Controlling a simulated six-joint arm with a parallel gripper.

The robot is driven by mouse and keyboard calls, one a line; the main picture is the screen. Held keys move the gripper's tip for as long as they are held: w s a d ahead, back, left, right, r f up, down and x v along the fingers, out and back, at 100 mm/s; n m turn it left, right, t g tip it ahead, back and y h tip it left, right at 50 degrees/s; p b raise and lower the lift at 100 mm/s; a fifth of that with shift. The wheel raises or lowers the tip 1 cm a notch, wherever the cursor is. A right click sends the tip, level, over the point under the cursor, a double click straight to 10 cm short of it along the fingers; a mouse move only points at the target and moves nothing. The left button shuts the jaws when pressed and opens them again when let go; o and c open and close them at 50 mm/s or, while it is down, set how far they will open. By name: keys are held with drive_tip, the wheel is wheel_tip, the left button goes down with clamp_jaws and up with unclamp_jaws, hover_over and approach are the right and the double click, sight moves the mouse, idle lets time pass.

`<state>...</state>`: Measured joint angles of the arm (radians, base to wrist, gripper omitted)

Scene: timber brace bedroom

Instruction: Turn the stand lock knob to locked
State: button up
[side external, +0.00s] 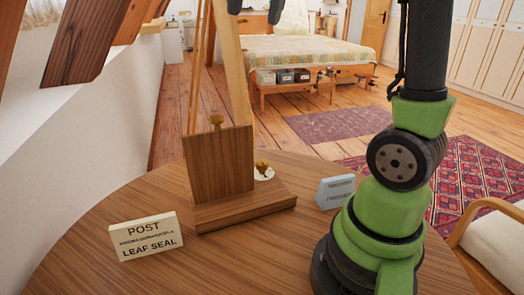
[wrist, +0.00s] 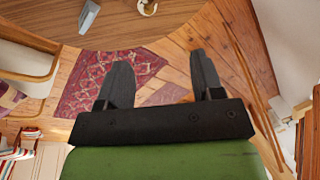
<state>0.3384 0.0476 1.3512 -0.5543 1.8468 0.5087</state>
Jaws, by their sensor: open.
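A wooden stand (side external: 221,162) with an upright panel and a flat base stands on the round table. One brass knob (side external: 217,119) sits at the panel's top edge. Another brass knob (side external: 263,168) sits on a white disc, partly hidden behind the panel; a disc with a knob (wrist: 148,7) also shows at the wrist view's top edge. I cannot tell which is the stand lock knob or how either is set. My gripper (wrist: 160,58) is open and empty, apart from both knobs. Its dark fingertips show at the top of the side view, high above the stand.
The round wooden table (side external: 100,275) holds a white card (side external: 145,236) reading "POST" and "LEAF SEAL" at front left. A small blue-grey sign (side external: 336,191) stands right of the stand. A slanted timber (side external: 230,65) rises behind the panel. The table's front middle is clear.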

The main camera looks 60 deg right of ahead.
drive_tip(key=w+d+f+m+g, duration=0.3)
drive_tip(key=w+d+f+m, duration=0.1)
drive_tip(key=d+m, duration=0.55)
approach(262, 162)
drive_tip(key=shift+y, duration=0.3)
drive_tip(key=f, duration=0.9)
drive_tip(key=shift+s+d+f, duration=0.15)
drive_tip(key=shift+d+f, duration=0.05)
drive_tip(key=shift+d, duration=0.05)
